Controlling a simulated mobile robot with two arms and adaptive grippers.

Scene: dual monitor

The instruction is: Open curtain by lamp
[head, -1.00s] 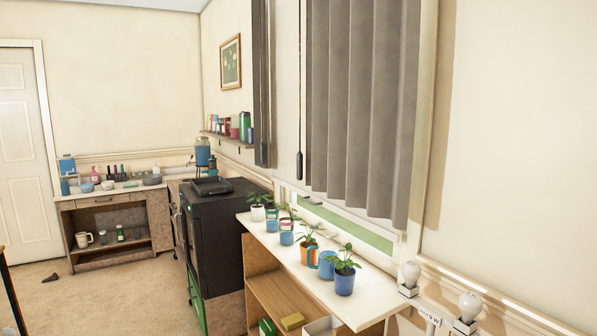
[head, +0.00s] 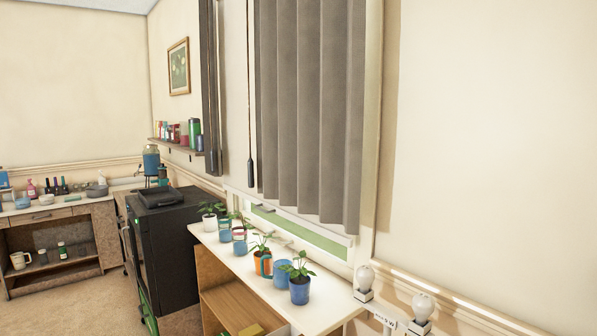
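A grey pleated curtain (head: 308,110) hangs over the window in the middle of the head view. Its lower edge ends above the sill, where a green strip of window (head: 300,232) shows. A narrow dark grey curtain panel (head: 210,85) hangs further left. Between them hangs a thin dark cord with a weighted end (head: 250,155). Two white bulb-shaped lamps (head: 365,280) (head: 422,308) stand on the ledge at the lower right of the curtain. Neither of my grippers is in view.
A white-topped shelf (head: 225,250) with several potted plants (head: 299,284) stands below the window. A black cabinet (head: 170,250) is left of it. A counter with bottles (head: 60,210) stands at the far left. The wall on the right is bare.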

